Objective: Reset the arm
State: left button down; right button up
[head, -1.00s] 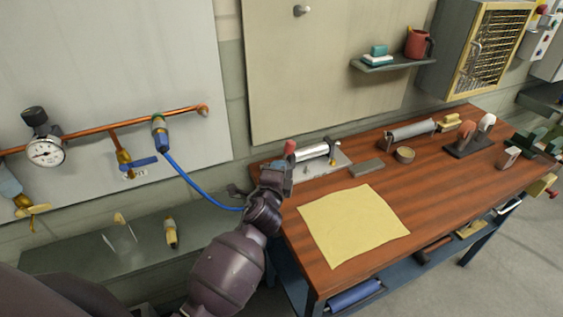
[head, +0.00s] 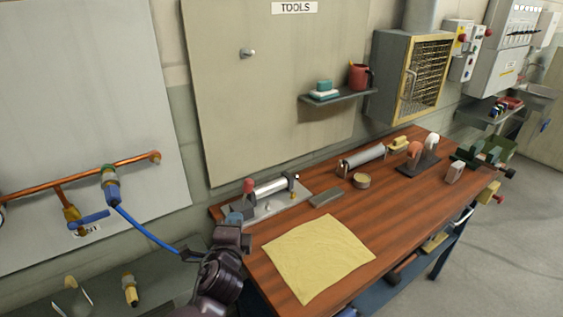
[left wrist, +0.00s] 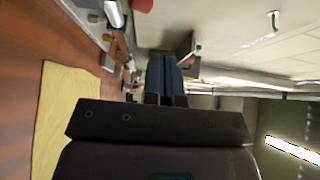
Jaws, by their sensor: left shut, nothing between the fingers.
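My left gripper (head: 192,256) is at the lower left of the head view, by the left end of the wooden workbench (head: 385,215). In the left wrist view its fingers (left wrist: 165,80) are together with nothing between them. The gripper is close to the end of a blue hose (head: 148,232) in the head view; I cannot tell whether they touch. My right gripper is not in view.
A yellow cloth (head: 318,258) lies flat on the bench. Behind it are a metal plate with a cylinder (head: 270,188), a grey block (head: 325,197) and a tape roll (head: 361,180). A shelf (head: 345,97) holds a red mug (head: 359,76). Copper pipes (head: 110,168) cross the left wall.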

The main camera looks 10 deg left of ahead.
pick_arm(q)
jog(key=s+a+f+n+g+h, duration=0.1)
jog(key=s+a+f+n+g, duration=0.1)
jog(key=s+f+n, duration=0.5)
jog(key=s+a+f+n+g+h, duration=0.1)
jog(key=s+f+n+g+h, duration=0.1)
jog(key=s+f+n, duration=0.5)
jog(key=s+f+g, duration=0.1)
jog(key=s+f, duration=0.4)
jog(key=s, duration=0.3)
jog(key=shift+s+a+f+n+g+h, duration=0.15)
jog(key=shift+s+a+n+g+h, duration=0.15)
jog(key=shift+a+n+g, duration=0.1)
dwell(0.5)
